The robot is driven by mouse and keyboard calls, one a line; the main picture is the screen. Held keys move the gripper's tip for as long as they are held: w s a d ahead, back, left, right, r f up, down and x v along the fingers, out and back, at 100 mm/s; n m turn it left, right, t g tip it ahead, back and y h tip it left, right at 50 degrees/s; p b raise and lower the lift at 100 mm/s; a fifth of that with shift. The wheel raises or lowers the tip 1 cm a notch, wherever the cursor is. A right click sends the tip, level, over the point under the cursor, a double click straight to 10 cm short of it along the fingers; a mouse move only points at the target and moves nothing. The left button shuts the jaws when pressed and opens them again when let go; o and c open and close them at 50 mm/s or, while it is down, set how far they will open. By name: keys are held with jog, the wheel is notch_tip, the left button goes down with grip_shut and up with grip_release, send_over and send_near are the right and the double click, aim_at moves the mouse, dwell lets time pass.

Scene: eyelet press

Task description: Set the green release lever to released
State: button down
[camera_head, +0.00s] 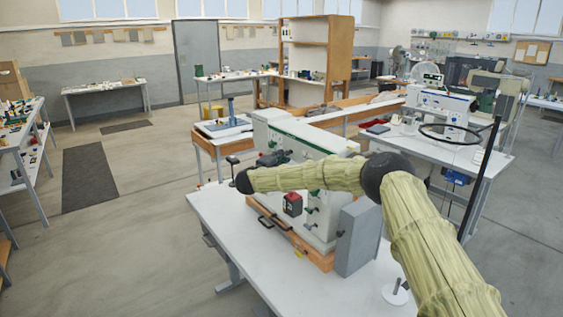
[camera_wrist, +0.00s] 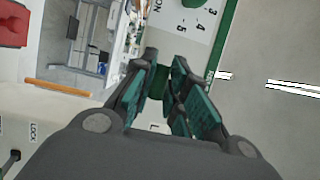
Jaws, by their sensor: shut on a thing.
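The white-and-green eyelet press (camera_head: 275,130) stands on the near workbench, with several small green handles on its side. In the wrist view, my gripper (camera_wrist: 167,70) has its two dark fingers with teal pads close together, shut on a slim thing. I take it to be the green release lever, but the fingers hide most of it and its setting cannot be read. A white panel (camera_wrist: 196,25) with a numbered scale and a green edge lies beyond the fingertips. In the head view my arm crosses in front of the press, and my fingers cannot be made out clearly.
A LOCK label (camera_wrist: 34,132) shows at the wrist view's left. Another bench with a machine stands at right.

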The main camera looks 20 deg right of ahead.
jog(key=shift+d+f, duration=0.1)
jog(key=shift+f, duration=0.4)
jog(key=c, duration=1.5)
grip_release()
jog(key=shift+o, duration=0.2)
jog(key=shift+d, duration=0.2)
jog(key=shift+r, duration=0.1)
jog(key=shift+s+a, duration=0.2)
jog(key=shift+a, duration=0.2)
jog(key=v, duration=1.1)
jog(key=shift+f, duration=0.2)
jog(key=shift+s+d, duration=0.1)
